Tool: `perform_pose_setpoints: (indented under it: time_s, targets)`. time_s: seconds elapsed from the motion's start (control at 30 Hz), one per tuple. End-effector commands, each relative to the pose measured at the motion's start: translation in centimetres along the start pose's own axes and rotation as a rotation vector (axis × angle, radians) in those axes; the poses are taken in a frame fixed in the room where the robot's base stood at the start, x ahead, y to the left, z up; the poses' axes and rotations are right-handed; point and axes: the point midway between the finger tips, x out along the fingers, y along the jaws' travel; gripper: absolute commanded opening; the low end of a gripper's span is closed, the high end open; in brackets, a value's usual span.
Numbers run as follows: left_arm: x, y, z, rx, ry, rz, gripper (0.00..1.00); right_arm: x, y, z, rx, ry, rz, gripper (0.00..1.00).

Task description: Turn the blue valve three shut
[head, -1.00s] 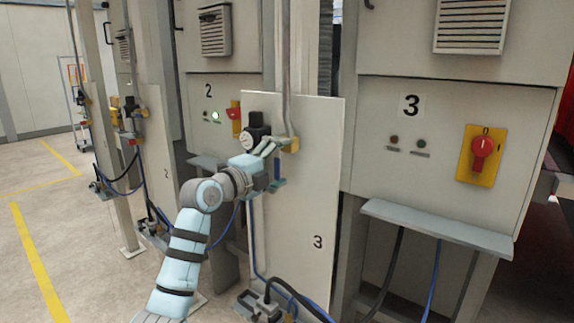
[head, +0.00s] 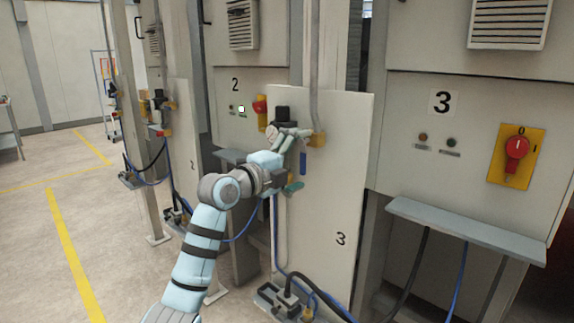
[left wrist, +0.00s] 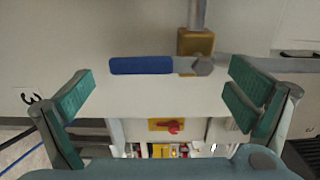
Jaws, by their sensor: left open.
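The blue valve handle (head: 303,163) of station three is on the upright white panel marked 3, just below and left of a yellow fitting (head: 316,140). In the left wrist view the blue handle (left wrist: 141,65) lies level across the picture, its metal nut end at the right, below the yellow block (left wrist: 195,42). My left gripper (head: 293,164) is open at the handle. In the left wrist view the green-padded fingers (left wrist: 163,98) stand wide apart at either side of the handle, with nothing gripped. I cannot tell the exact depth gap. My right gripper is out of view.
A black gauge fitting (head: 280,118) sits just above the gripper. A red switch on a yellow plate (head: 516,155) is on cabinet 3, above a grey shelf (head: 465,228). Hoses and a pump (head: 285,300) lie low by the panel. Open floor is at left.

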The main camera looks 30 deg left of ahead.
Motion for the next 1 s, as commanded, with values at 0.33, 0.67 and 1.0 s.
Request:
perform_pose_setpoints:
  time_s: [0.33, 0.67, 1.0]
  targets:
    - [-8.8, 0.1, 0.2, 0.006, -0.004, 0.004, 0.99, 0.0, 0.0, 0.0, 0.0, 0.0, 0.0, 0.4]
    - [-10.0, 0.0, 0.0, 0.0, 0.0, 0.0, 0.99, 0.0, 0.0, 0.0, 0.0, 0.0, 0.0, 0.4]
    - [-9.9, -0.1, 0.0, -0.057, 0.001, -0.007, 0.99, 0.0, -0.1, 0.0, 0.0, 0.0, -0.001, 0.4]
